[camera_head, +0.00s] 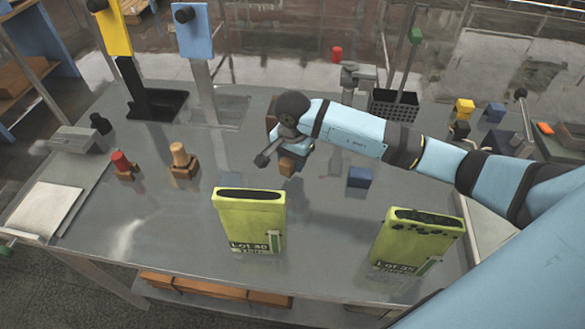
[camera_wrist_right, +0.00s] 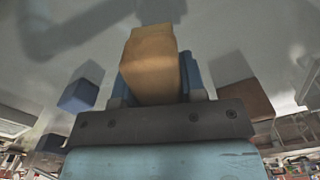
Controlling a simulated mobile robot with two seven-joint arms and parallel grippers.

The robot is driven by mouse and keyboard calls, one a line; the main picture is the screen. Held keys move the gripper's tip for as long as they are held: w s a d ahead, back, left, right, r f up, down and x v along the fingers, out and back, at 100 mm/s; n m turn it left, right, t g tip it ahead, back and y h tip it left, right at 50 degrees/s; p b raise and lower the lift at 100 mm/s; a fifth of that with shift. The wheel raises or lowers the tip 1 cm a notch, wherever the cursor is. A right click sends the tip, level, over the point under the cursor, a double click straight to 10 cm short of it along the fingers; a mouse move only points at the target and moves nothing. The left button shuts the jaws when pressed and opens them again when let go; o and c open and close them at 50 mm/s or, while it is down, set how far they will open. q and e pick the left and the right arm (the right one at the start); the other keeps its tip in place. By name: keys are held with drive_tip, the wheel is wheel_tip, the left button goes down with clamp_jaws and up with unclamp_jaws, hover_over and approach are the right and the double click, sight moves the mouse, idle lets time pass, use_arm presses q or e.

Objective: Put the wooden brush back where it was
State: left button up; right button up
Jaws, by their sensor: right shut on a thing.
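My right gripper (camera_head: 290,152) is low over the middle of the grey table, behind the left green box. It is shut on a plain wooden block-shaped piece, which I take to be the wooden brush (camera_head: 287,166). In the right wrist view the wooden brush (camera_wrist_right: 151,62) stands out between the blue fingers of the right gripper (camera_wrist_right: 155,85). No bristles show, and its far side is hidden. I cannot tell whether it touches the table. My left gripper is in neither view.
Two green lot boxes (camera_head: 249,222) (camera_head: 417,240) stand at the front. A blue block (camera_head: 359,177) lies right of my gripper; a brown block (camera_wrist_right: 246,98) is close by. A wooden peg (camera_head: 179,154) and a red-topped piece (camera_head: 121,161) stand left. Bare tabletop shows between them.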

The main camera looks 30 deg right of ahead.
sight(293, 177)
drive_tip(key=shift+f, duration=2.15)
drive_tip(key=shift+f, duration=0.15)
drive_tip(key=o, duration=0.9)
